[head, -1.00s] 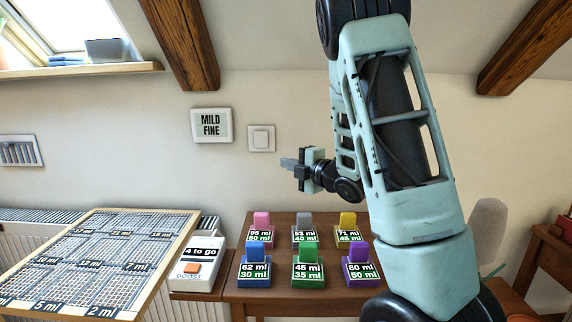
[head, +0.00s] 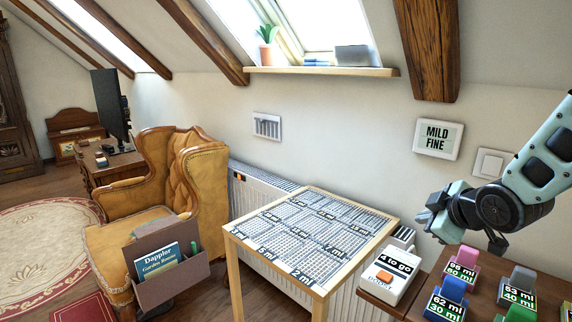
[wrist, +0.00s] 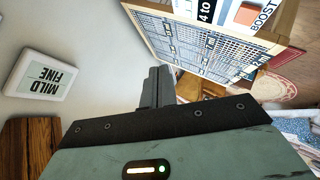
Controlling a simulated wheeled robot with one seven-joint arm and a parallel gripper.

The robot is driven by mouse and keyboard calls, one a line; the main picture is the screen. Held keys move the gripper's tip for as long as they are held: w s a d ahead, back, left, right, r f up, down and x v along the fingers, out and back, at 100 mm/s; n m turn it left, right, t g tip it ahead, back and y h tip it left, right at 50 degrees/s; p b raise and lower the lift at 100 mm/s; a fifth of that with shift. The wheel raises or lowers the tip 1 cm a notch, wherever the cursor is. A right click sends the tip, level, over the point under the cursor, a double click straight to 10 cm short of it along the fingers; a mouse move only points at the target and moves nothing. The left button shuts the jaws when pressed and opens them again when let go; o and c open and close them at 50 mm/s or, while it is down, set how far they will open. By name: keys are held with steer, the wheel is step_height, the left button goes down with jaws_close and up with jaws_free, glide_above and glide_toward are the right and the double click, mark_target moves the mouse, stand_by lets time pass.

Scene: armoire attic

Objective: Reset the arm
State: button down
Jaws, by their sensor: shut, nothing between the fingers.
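My gripper (head: 424,217) is at the right of the head view, raised in front of the wall and above the brown table. In the wrist view its fingers (wrist: 157,88) are together, with nothing between them. My arm is folded, coming in from the right edge of the head view. Nothing touches the gripper.
Coloured labelled blocks, such as the blue one (head: 453,289), stand on the brown table (head: 483,279) below my arm. A white "4 to go" device (head: 392,276) and a grid-topped table (head: 237,230) are to the left. A yellow armchair (head: 205,190) stands farther left.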

steer(key=s+a+m+g+y+p, duration=0.15)
steer(key=s+a+g, duration=0.25)
steer(key=s+a, duration=0.55)
steer(key=s+a+r+g+h+p, duration=0.1)
steer(key=s+a+g, duration=0.2)
steer(key=s, duration=0.6)
steer(key=s+a+r+m+g+p, duration=0.1)
steer(key=s+a+g+p, duration=0.1)
steer(key=s+a, duration=0.5)
steer(key=s+g, duration=0.1)
steer(key=s, duration=0.2)
steer(key=shift+a+r+g+h, duration=0.15)
steer(key=shift+r+g+h, duration=0.1)
steer(key=shift+g+h, duration=0.1)
